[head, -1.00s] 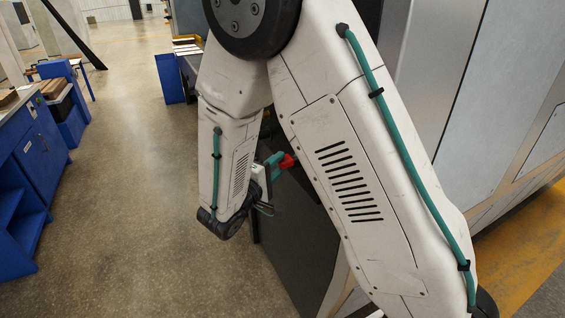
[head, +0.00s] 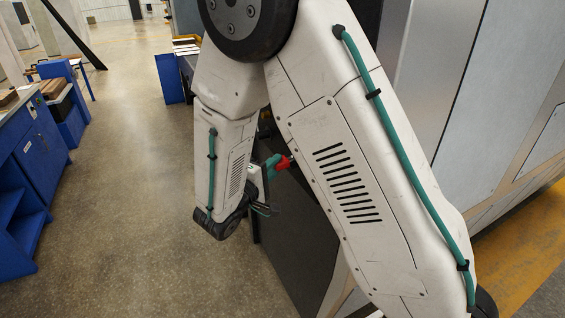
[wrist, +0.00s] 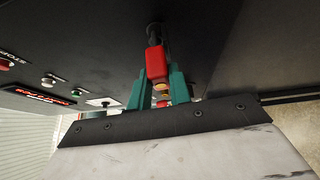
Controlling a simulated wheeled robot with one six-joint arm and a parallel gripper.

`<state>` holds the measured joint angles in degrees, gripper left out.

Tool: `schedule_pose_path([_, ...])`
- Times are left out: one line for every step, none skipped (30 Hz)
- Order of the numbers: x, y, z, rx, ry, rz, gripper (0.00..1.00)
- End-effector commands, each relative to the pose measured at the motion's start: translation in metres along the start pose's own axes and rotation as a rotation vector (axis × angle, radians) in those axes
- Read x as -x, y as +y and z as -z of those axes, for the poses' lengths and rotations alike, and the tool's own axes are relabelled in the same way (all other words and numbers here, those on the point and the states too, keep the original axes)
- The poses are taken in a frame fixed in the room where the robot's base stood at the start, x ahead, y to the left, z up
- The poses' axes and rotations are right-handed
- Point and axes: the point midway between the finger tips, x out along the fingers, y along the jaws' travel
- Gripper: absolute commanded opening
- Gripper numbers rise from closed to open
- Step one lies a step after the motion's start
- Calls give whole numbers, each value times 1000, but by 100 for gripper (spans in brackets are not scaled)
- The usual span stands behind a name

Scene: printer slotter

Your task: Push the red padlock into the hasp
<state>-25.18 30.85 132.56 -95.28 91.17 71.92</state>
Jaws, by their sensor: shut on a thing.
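The red padlock (wrist: 157,62) is between the green fingers of my gripper (wrist: 158,86) in the wrist view, and the fingers are shut on it. Its far end meets or overlaps a dark round fitting (wrist: 154,32) on the black panel. This may be the hasp, but I cannot tell whether the padlock is in it. The hasp cannot be made out there.
The black panel (wrist: 90,40) carries several buttons, including a red one (wrist: 7,63) and a green one (wrist: 48,80), left of the padlock in the wrist view. Blue workbenches (head: 40,150) stand at the left in the head view. The floor (head: 130,200) between is clear.

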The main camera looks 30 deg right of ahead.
Motion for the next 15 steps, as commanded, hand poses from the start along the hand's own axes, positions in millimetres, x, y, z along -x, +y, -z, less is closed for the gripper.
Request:
schedule_pose_path([3, 0, 2, 0, 1, 0, 0])
schedule_pose_path([4, 0, 2, 0, 1, 0, 0])
schedule_pose_path([6, 0, 4, 0, 1, 0, 0])
schedule_pose_path([7, 0, 4, 0, 1, 0, 0])
schedule_pose_path([9, 0, 5, -1, 1, 0, 0])
schedule_pose_path([10, 0, 6, -1, 1, 0, 0])
schedule_pose_path([12, 0, 7, -1, 1, 0, 0])
schedule_pose_path([13, 0, 8, -1, 1, 0, 0])
schedule_pose_path([14, 0, 9, -1, 1, 0, 0])
schedule_pose_path([16, 0, 9, -1, 1, -1, 0])
schedule_pose_path([17, 0, 10, -1, 1, -1, 0])
schedule_pose_path([19, 0, 11, -1, 1, -1, 0])
schedule_pose_path([20, 0, 12, -1, 1, -1, 0])
schedule_pose_path([22, 0, 12, -1, 0, -1, 0])
schedule_pose_path([23, 0, 13, -1, 0, -1, 0])
